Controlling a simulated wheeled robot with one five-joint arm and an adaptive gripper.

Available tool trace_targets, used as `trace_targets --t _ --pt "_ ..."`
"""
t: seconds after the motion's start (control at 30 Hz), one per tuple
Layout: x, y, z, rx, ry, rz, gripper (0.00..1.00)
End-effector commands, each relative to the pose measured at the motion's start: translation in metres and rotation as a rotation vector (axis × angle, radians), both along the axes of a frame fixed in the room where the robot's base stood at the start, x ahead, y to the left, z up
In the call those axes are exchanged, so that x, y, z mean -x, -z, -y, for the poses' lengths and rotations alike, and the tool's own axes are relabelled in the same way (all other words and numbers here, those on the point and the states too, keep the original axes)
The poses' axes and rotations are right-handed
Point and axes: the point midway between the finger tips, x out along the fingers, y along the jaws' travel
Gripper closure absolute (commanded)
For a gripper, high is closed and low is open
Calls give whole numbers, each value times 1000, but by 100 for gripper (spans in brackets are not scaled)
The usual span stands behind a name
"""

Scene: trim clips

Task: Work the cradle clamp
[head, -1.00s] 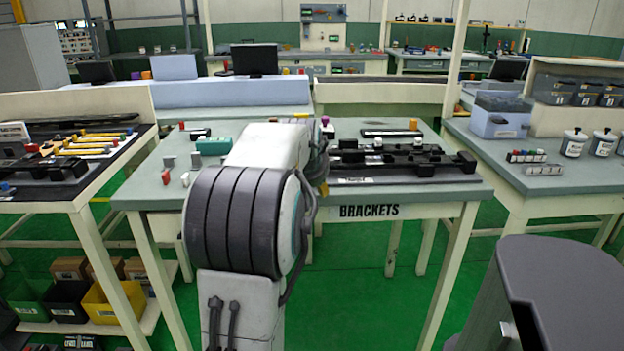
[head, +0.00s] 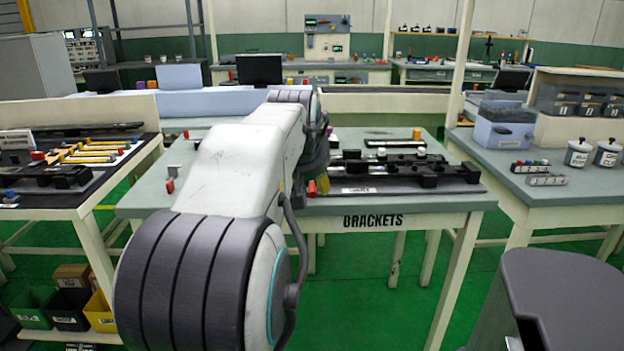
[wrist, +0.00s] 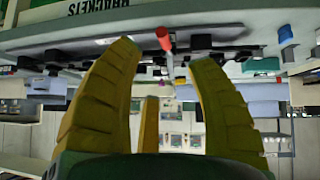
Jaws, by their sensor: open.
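A long black fixture (head: 405,172) with pale parts and a white label lies on the right half of the brackets table; I take it to be the cradle clamp. A red-tipped handle on a pale rod (wrist: 163,39) shows in the wrist view, in the gap between my fingertips. A red piece (head: 312,188) shows at the fixture's left end in the head view. My gripper (wrist: 165,54) has its yellow fingers spread open. I cannot tell whether they touch the handle. In the head view my arm hides most of the gripper and the fixture's left end.
The brackets table (head: 420,204) has a bare front edge; my arm covers its middle. An orange piece (head: 416,134) stands behind the fixture. The left bench (head: 72,206) holds tools with yellow handles. The right bench (head: 535,190) holds a blue bin (head: 503,130) and white jars.

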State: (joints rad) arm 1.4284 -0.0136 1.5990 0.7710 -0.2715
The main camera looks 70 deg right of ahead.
Motion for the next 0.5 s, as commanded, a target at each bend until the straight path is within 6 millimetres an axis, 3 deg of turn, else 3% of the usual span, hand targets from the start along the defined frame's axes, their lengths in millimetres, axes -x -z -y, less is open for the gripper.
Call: trace_targets --t 0.47,0.5 --pt "1 -6 -5 0 0 0 46" --pt "0 -5 -6 0 0 0 50"
